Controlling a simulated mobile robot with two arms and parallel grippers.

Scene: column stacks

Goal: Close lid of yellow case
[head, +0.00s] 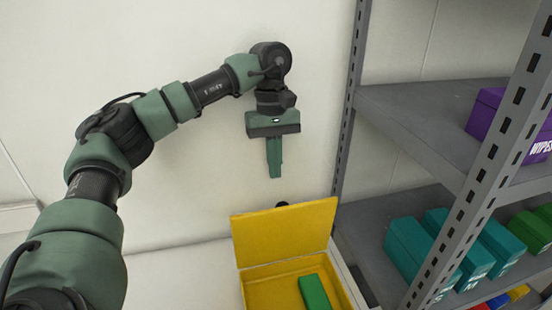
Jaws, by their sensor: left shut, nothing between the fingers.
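The yellow case stands at the bottom centre of the head view, cut off by the lower edge. Its yellow lid (285,233) is open and stands up at the back of the case. The case's yellow inside (262,290) shows, with a green block (314,292) lying in it. My left gripper (275,175) is shut and empty, pointing down above and behind the raised lid, apart from it in the picture. My right gripper is not in view.
A grey metal shelf rack (400,100) stands on the right, its front post close to the case. It holds a purple box (486,112), several teal boxes (408,245) and green boxes (530,232). A pale wall is behind; the space left of the case looks clear.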

